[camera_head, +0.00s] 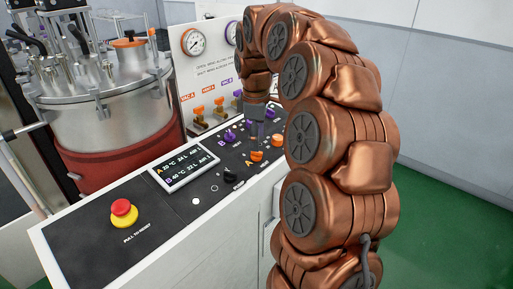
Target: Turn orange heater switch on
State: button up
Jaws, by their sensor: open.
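Two orange knobs sit on the black sloped top of the control panel: one nearer the front (257,155) and one further right (277,141), close to my arm's edge. Their labels are too small to read, so I cannot tell which is the heater switch or how it is set. My gripper (257,132) points down over the panel, just behind the nearer orange knob and beside the purple knobs (230,136). It is open and small in view; I cannot tell whether it touches anything. My copper arm hides the panel's right end.
A red emergency button (121,207) on a yellow base and a lit display (184,172) are on the panel's left part. Black knobs (231,174) sit near its front edge. Orange and purple valve handles (198,110) and a gauge (193,42) stand behind. A steel tank (106,112) is at left.

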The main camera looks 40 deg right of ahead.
aim_at(257, 154)
jog(key=shift+w+d+f+p, duration=0.15)
jog(key=shift+f+p, duration=0.55)
jog(key=shift+f, duration=1.7)
jog(key=c, duration=1.2)
